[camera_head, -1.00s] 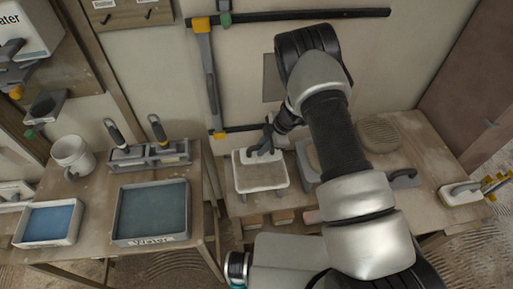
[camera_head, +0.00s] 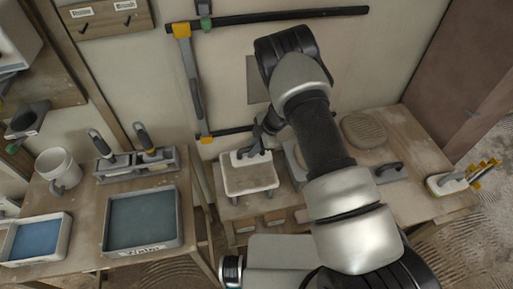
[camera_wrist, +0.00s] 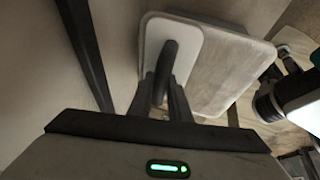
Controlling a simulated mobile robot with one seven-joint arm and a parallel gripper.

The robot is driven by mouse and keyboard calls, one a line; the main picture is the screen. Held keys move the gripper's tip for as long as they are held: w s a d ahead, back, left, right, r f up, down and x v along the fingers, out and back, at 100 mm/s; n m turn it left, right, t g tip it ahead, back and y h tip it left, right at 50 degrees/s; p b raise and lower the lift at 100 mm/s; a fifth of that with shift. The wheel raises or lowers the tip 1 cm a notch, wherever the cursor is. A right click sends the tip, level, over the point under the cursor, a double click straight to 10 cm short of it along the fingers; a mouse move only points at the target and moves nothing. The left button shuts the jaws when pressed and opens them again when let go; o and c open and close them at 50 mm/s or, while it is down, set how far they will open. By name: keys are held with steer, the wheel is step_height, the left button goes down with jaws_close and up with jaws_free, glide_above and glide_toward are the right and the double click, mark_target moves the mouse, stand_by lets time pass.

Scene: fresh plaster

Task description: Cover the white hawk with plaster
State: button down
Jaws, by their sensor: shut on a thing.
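A square, white-rimmed board (camera_head: 249,186), likely the white hawk, sits on short legs on the table at centre; its top looks greyish beige. It also shows in the wrist view (camera_wrist: 228,75). I cannot tell whether plate and board touch. My gripper (camera_head: 262,140) is shut on this handle; its fingers (camera_wrist: 167,88) straddle it in the wrist view.
Trays of blue (camera_head: 37,239) and dark teal (camera_head: 143,220) stand on the left table with a mug (camera_head: 58,168) and a tool rack (camera_head: 137,165). At right are a round ridged pad (camera_head: 364,130), a grey trowel (camera_head: 388,173) and a white-bodied tool (camera_head: 445,184). A wall stands close behind.

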steer(key=shift+s+a, duration=0.3)
steer(key=shift+a, duration=0.8)
steer(key=shift+s+a, duration=0.3)
steer(key=shift+a, duration=0.75)
steer(key=shift+s+a, duration=0.3)
steer(key=shift+a, duration=0.8)
steer(key=shift+f, duration=0.1)
step_height(320, 180, up, 7)
